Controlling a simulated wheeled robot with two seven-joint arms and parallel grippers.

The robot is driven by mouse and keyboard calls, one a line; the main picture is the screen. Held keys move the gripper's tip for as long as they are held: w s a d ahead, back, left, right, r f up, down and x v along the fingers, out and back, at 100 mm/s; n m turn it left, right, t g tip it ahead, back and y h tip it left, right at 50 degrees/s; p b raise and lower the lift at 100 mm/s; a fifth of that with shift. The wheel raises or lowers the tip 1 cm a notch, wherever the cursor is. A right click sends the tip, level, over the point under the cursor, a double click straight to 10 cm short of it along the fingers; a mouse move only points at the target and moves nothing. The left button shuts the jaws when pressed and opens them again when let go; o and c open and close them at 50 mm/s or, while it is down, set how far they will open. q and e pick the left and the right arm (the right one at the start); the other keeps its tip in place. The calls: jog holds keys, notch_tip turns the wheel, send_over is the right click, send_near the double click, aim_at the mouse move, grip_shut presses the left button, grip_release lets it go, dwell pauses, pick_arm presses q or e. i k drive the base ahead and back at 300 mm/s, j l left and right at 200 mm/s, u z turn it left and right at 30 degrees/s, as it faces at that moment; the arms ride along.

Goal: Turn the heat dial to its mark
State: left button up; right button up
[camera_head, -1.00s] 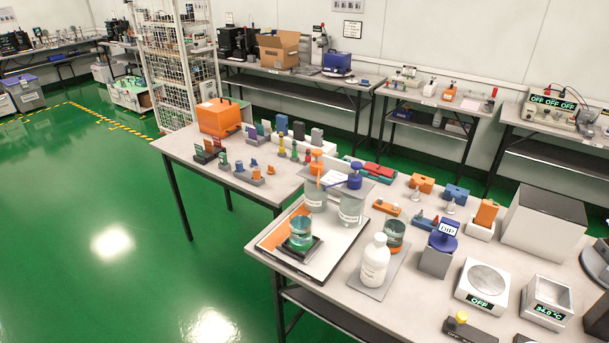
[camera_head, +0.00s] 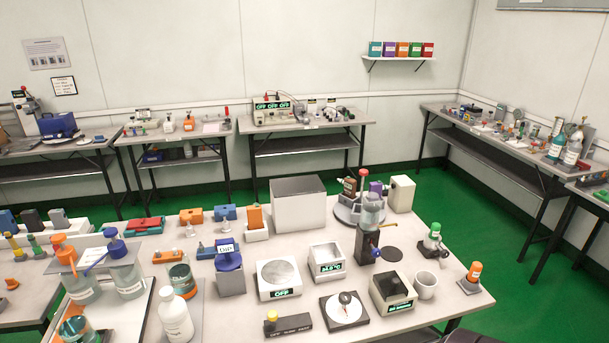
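A flat black plate with a round white face and a small dark knob (camera_head: 344,308) lies near the front edge of the table; it looks like a dial, but its pointer and mark are too small to read. A small open white box (camera_head: 327,262) with a green temperature readout stands behind it. I cannot tell which of these the heat dial belongs to.
The near table (camera_head: 470,303) also holds a white scale (camera_head: 279,279), a black bar with a yellow knob (camera_head: 288,325), a white cup (camera_head: 426,285), a large grey box (camera_head: 298,203) and bottles at the left. Green floor (camera_head: 510,240) lies open to the right.

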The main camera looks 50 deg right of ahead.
aim_at(344, 298)
jog(key=z, duration=1.8)
jog(key=u, duration=0.2)
